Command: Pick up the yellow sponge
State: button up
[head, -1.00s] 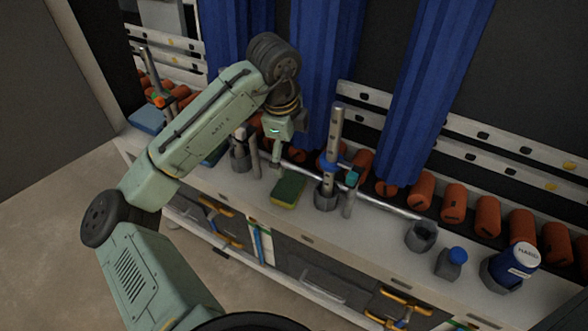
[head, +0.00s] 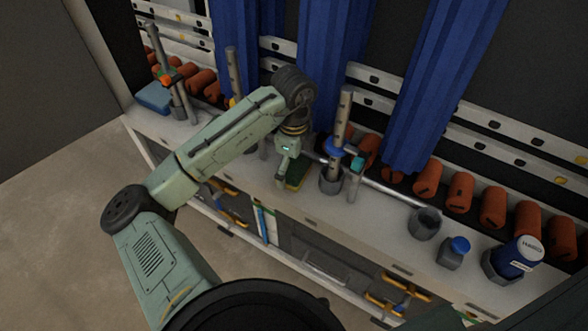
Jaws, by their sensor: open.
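The sponge (head: 299,174) lies on the white shelf, left of the metal post with the blue collar. It has a dark green top, and a thin yellow edge shows low at its front. My gripper (head: 282,180) points down in front of the sponge and hides its left part. The gripper is open. The small view does not show whether a finger touches the sponge, and nothing is seen held.
The metal post (head: 339,142) with a blue collar and teal valve stands close to the right of the sponge. A grey cup (head: 425,223), a small blue-capped bottle (head: 454,252) and a larger blue bottle (head: 520,257) stand farther right. Blue curtains (head: 440,80) hang behind.

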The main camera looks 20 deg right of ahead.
jog(key=shift+f, duration=0.45)
jog(key=c, duration=0.7)
jog(key=shift+c, duration=0.2)
